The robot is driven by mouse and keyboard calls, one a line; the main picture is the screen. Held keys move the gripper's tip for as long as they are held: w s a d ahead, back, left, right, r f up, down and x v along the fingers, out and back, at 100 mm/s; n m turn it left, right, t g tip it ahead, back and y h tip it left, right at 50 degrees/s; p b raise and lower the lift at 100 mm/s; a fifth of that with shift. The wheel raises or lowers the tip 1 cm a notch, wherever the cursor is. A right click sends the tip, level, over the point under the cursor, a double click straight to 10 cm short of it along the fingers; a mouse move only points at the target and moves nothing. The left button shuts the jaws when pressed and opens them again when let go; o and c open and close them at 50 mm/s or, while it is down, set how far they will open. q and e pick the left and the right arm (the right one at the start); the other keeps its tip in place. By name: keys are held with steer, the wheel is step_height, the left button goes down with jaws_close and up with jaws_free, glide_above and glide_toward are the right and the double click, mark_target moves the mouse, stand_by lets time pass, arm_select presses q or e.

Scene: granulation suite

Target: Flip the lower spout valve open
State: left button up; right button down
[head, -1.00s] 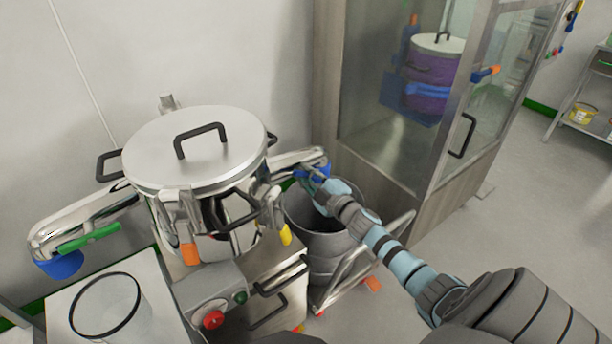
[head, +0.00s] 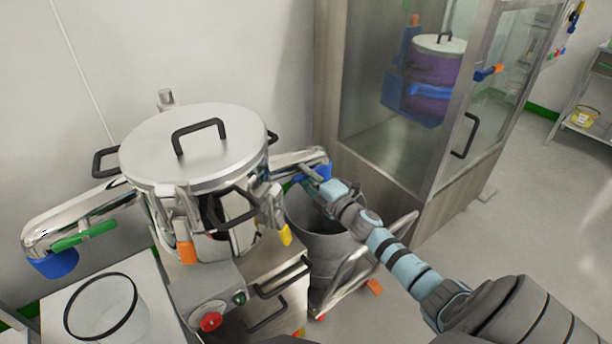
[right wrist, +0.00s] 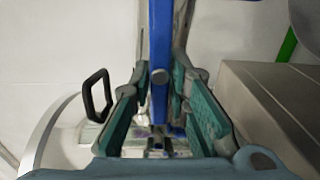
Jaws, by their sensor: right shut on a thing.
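The steel vessel (head: 195,160) stands at centre left with a black-handled lid. A polished spout (head: 290,162) leaves its right side and ends in a blue part (head: 322,166). A bit of green shows under this spout. A second spout (head: 85,212) on the left carries a green lever (head: 85,240) and a blue end (head: 52,263). My right gripper (head: 316,178) is at the right spout's end. In the right wrist view, its teal fingers (right wrist: 160,105) are shut on an upright blue bar (right wrist: 160,65). My left gripper is out of view.
A grey bin (head: 325,240) on a wheeled frame stands below the right spout. A control box with a red button (head: 211,321) sits in front of the vessel. Open floor lies at the right.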

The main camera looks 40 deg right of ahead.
steer(key=c, duration=1.6)
jaws_free()
